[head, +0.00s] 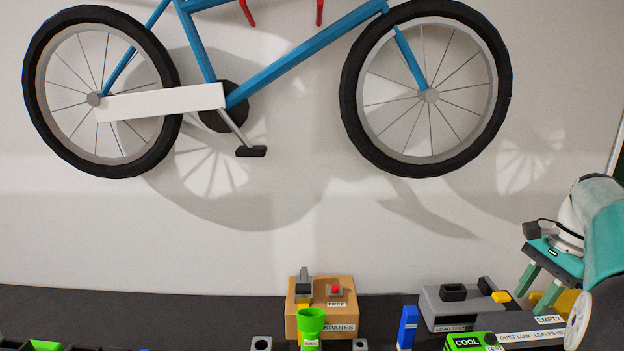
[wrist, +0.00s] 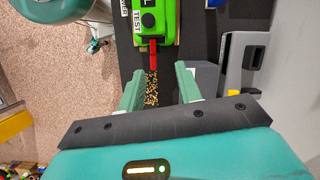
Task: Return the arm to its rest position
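My arm comes in from the right edge of the head view, white and teal. My gripper (head: 536,290) points down above the right end of the dark bench. In the wrist view my gripper (wrist: 158,80) has its two pale green fingers spread apart, with nothing held between them. A green block marked COOL and TEST (head: 472,341) lies on the bench near the gripper. The wrist view shows the green block (wrist: 153,18) ahead of the fingertips, with a red bar (wrist: 153,56) at its near end.
A grey load tester (head: 455,307) stands beside the green block. A cardboard SPARES box (head: 320,323), a green funnel-shaped holder (head: 312,326) and a blue block (head: 408,326) stand to its left. A bicycle (head: 290,70) hangs on the wall behind. The air above the bench's left is clear.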

